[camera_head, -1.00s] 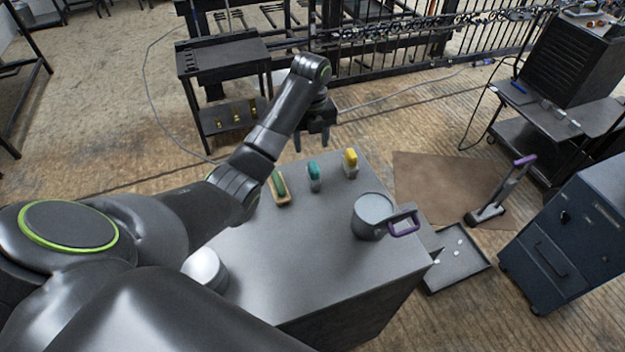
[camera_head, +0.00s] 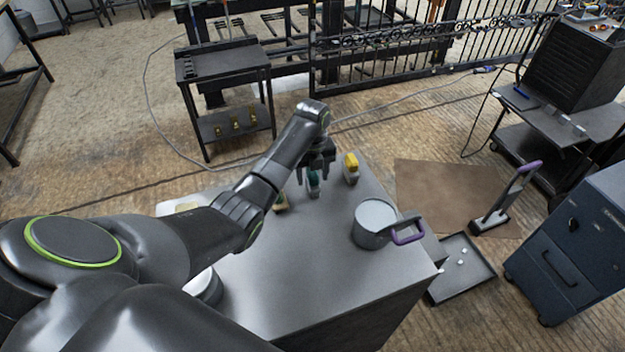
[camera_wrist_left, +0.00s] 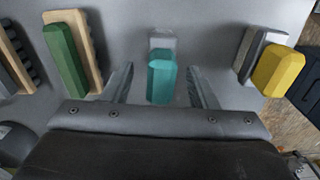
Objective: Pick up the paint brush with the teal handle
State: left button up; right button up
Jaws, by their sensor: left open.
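The brush with the teal handle (camera_head: 313,181) stands on the grey tabletop, partly hidden by my gripper in the head view. In the left wrist view its teal handle (camera_wrist_left: 161,80) sits between my two fingers, with a pale head beyond it. My left gripper (camera_head: 316,172) is open, its fingers one on either side of the teal handle with a gap on both sides. In the left wrist view the gripper (camera_wrist_left: 160,88) is also seen open and empty. My right gripper is not in view.
A yellow-handled brush (camera_head: 351,167) stands to the right and a green-handled brush (camera_wrist_left: 67,60) to the left. A grey pot (camera_head: 373,222) with a purple handle stands nearer on the table. A dark tray (camera_head: 462,272) lies on the floor at right.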

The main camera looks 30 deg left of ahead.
aim_at(313, 181)
pick_arm(q)
notch_tip(313, 181, down, 2)
jog(key=shift+f, duration=0.55)
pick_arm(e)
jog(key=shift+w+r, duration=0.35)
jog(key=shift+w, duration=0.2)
